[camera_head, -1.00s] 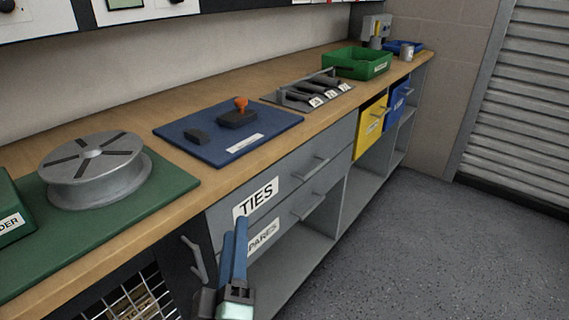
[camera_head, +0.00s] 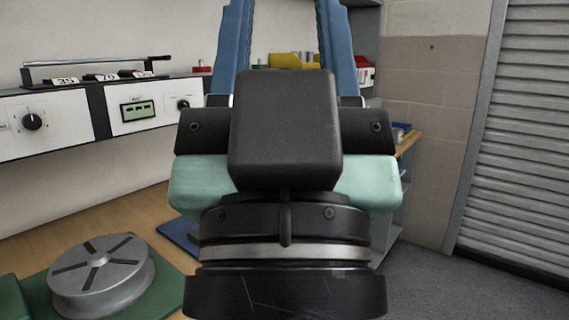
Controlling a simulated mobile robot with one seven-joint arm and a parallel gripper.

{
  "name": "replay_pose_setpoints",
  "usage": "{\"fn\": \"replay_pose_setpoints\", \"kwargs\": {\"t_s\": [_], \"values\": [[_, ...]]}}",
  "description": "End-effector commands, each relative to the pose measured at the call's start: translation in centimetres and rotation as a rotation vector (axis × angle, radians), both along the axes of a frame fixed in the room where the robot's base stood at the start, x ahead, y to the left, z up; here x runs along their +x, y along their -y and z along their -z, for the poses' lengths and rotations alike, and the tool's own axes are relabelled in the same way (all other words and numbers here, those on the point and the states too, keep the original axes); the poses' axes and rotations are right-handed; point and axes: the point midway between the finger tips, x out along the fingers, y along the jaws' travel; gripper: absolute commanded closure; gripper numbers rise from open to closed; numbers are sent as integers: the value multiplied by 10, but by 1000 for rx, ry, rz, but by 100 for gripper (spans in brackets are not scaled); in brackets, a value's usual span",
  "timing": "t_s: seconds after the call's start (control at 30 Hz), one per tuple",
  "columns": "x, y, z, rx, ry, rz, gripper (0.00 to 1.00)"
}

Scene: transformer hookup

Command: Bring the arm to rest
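My gripper (camera_head: 284,20) is raised close in front of the camera and fills the middle of the view. No object shows between the fingers, only the wall and shelf behind. The black wrist and pale green gripper body are below the fingers. They hide much of the bench, including most of the blue mat (camera_head: 178,236).
A grey metal reel (camera_head: 100,272) sits on a green mat (camera_head: 165,290) on the wooden bench (camera_head: 130,215) at lower left. White instrument panels (camera_head: 145,105) hang above it. A yellow bin (camera_head: 290,60) shows on a shelf behind. A roller shutter (camera_head: 520,130) and clear floor (camera_head: 440,285) are at right.

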Motion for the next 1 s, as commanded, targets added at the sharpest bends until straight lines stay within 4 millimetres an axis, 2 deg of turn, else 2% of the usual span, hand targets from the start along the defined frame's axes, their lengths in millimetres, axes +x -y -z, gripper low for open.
{"fn": "replay_pose_setpoints", "kwargs": {"t_s": [0.03, 0.6, 0.8, 1.0], "values": [[0, 0, -31, 0, 0, 0, 54], [1, -1, -203, -1, -1, 0, 54], [1, -1, -235, -1, -2, 0, 54], [1, -1, -239, -1, -1, 0, 54]]}}
